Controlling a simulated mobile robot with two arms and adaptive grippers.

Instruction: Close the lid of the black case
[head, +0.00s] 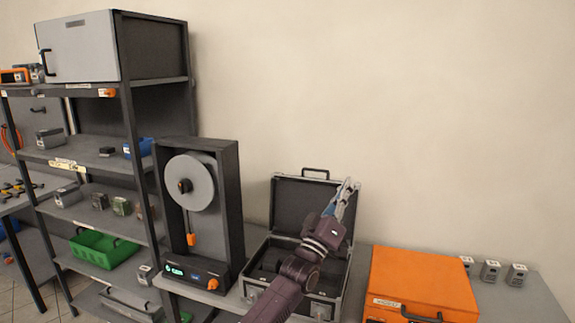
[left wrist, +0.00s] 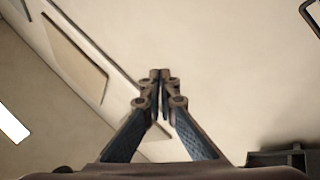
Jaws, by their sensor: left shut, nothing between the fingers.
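The black case (head: 256,291) stands open on the bench, with silver edges and a dark inside. Its lid (head: 297,203) is raised roughly upright at the back, with a handle on its top edge. My left gripper (head: 346,184) is shut and empty, pointing up in front of the lid's right side near its top right corner. I cannot tell whether it touches the lid. My arm hides the right part of the case's inside. In the left wrist view the gripper (left wrist: 159,74) has its fingertips together. My right gripper is not in view.
An orange case (head: 425,280) lies to the right of the black case, with several small grey blocks (head: 490,270) beyond it. A dark spool machine (head: 230,200) stands close on the left. Shelving (head: 130,100) fills the far left. The wall is behind the bench.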

